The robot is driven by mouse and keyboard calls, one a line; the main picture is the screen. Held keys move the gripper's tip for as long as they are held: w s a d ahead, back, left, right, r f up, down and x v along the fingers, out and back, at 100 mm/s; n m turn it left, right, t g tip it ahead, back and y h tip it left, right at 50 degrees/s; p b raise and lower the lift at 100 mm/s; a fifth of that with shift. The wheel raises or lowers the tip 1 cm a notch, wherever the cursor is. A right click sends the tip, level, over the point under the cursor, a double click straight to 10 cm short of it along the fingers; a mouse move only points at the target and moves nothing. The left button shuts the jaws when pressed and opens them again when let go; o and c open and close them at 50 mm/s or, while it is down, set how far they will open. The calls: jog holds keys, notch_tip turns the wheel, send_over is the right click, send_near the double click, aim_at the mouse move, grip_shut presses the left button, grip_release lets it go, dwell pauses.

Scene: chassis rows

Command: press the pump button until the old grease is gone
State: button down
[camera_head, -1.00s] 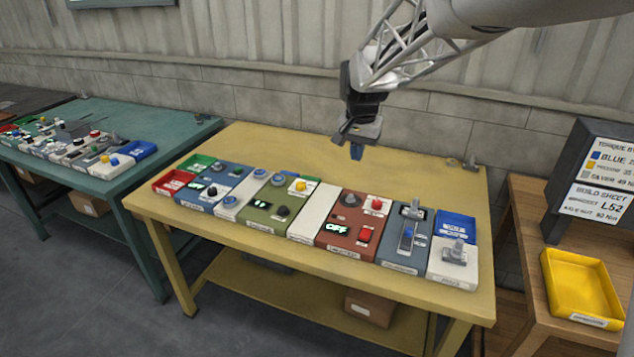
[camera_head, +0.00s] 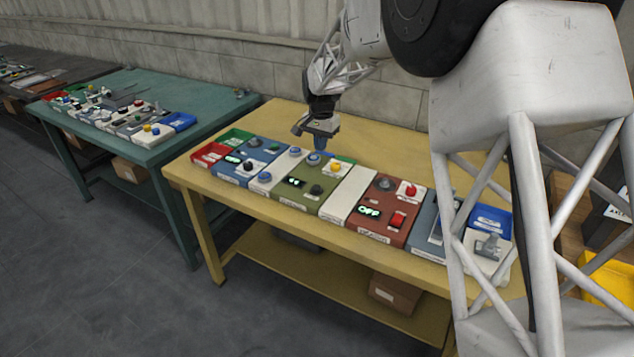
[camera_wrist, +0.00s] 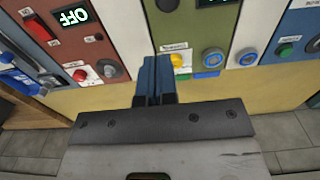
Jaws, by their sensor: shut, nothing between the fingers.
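An olive panel (camera_head: 304,199) on the yellow bench carries a yellow button (camera_head: 336,168), a blue round button (camera_head: 314,158), a black knob (camera_head: 316,190) and a small lit display (camera_head: 293,182). The labels are too small to read, so I cannot tell which control is the pump button. No grease can be made out. My gripper (camera_head: 320,146) is shut and empty, pointing down just above the back end of the olive panel. In the wrist view the blue fingers (camera_wrist: 153,82) are beside the yellow button (camera_wrist: 179,60), with the blue button (camera_wrist: 213,57) farther right.
A red-brown panel (camera_head: 375,225) with an "OFF" display and red buttons lies to the right, past a blank white panel (camera_head: 347,195). Blue-grey panels and red and green bins (camera_head: 210,153) lie left. My own arm covers the bench's right end. A teal bench (camera_head: 150,85) stands left.

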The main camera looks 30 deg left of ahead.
aim_at(317, 188)
jog(key=shift+a+f, duration=0.35)
jog(key=shift+a, duration=0.3)
jog(key=shift+f, duration=0.1)
notch_tip(317, 188, down, 14)
jog(key=shift+r, duration=0.1)
dwell(0.6)
jog(key=shift+f, duration=0.9)
jog(key=shift+s+d+f, duration=0.1)
jog(key=shift+f, duration=0.5)
notch_tip(317, 188, up, 15)
jog(key=shift+w, duration=0.2)
